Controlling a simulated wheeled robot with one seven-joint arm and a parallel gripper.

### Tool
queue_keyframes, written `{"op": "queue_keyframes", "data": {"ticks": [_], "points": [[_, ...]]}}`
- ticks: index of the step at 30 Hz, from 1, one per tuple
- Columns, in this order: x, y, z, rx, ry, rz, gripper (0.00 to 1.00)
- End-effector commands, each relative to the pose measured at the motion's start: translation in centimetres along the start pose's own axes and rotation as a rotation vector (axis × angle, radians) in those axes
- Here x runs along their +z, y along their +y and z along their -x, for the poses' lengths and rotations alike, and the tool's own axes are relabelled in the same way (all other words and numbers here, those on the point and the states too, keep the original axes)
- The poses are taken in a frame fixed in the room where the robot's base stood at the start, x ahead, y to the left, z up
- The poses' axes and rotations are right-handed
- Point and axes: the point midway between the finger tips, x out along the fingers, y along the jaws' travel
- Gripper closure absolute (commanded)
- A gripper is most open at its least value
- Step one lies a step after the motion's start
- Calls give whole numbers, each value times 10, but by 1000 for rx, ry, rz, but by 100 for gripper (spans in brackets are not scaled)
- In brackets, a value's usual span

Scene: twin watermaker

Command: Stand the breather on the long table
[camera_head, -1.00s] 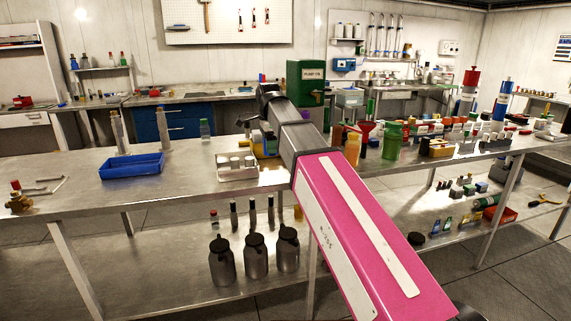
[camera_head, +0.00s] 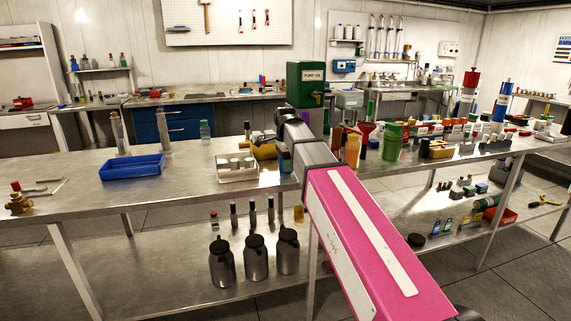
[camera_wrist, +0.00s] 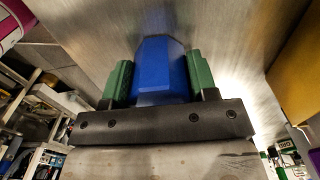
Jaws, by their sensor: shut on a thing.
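My gripper (camera_wrist: 153,82) has green fingers shut on a blue faceted piece (camera_wrist: 161,66), which I take to be the breather, in the wrist view. Its far end is against a brushed steel surface in that view, and I cannot tell whether they touch. In the head view my arm hides most of the gripper; a bit of blue (camera_head: 286,161) shows beside my wrist, over the long table. The long table (camera_head: 75,187) is a steel bench with a lower shelf.
A yellow thing (camera_wrist: 300,75) is close on the right in the wrist view. On the table are a white tray (camera_head: 225,176) left of my wrist, a blue bin (camera_head: 131,172), and green (camera_head: 391,144) and orange (camera_head: 352,152) containers to the right. Bare steel lies at front left.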

Motion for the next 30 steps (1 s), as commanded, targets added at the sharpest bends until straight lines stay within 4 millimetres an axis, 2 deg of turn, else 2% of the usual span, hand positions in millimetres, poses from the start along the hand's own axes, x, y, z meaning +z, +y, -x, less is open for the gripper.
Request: {"op": "queue_keyframes", "data": {"ticks": [8, 9, 11, 22, 26, 30], "points": [[0, 0, -2, 0, 0, 0, 75], [0, 0, -2, 0, 0, 0, 37], [0, 0, -2, 0, 0, 0, 22], [0, 0, 2, -1, 0, 0, 22], [0, -1, 16, -3, 0, 0, 22], [0, -2, 39, -3, 0, 0, 22]]}}
